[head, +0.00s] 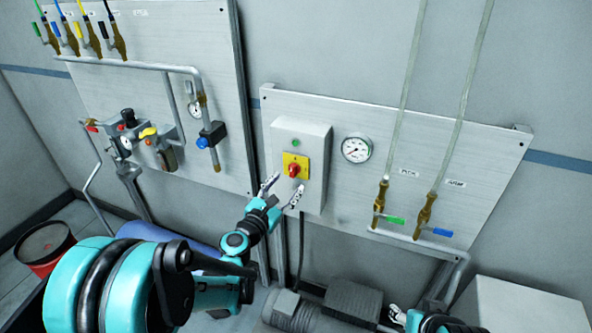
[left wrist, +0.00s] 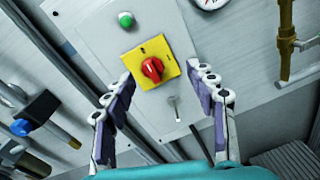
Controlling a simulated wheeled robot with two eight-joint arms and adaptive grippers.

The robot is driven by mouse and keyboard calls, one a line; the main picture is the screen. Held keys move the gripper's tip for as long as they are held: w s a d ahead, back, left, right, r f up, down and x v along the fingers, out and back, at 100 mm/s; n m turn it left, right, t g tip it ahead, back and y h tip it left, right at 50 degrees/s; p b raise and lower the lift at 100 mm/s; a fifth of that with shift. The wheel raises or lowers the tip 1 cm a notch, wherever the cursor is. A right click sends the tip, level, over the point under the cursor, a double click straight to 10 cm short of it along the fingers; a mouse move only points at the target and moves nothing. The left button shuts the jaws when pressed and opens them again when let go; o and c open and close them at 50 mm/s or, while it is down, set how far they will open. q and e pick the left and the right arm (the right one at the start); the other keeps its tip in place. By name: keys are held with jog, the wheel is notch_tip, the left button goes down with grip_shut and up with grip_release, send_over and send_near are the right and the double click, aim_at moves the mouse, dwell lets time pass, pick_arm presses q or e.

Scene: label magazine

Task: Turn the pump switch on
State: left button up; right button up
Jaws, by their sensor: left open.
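The pump switch (head: 294,169) is a red rotary knob on a yellow square plate, on the front of a grey box (head: 312,140) fixed to the right wall panel. In the left wrist view the red knob (left wrist: 152,69) lies ahead of and between the open fingertips. My left gripper (head: 283,192) is open and empty, just below and in front of the knob; it appears apart from it. The left wrist view shows both fingers (left wrist: 165,85) spread wide. My right gripper (head: 394,316) shows only partly at the bottom edge, and its jaws are unclear.
A green button or lamp (head: 296,142) is above the switch. A pressure gauge (head: 356,148) and two brass valves (head: 425,212) are to the right. Pipes and valves (head: 150,140) fill the left panel. A motor (head: 300,309) and a red bucket (head: 44,246) stand below.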

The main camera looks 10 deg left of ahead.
aim_at(292, 171)
pick_arm(q)
jog(key=w+n, duration=0.1)
jog(key=w, duration=0.2)
jog(key=w+n, duration=0.1)
jog(key=w, duration=0.2)
jog(key=w+f+n+b, duration=0.1)
jog(key=w, duration=0.2)
jog(key=shift+f+n+t+y, duration=0.1)
jog(key=shift+n+t+y, duration=0.2)
jog(key=shift+y, duration=0.1)
jog(key=c, duration=1.1)
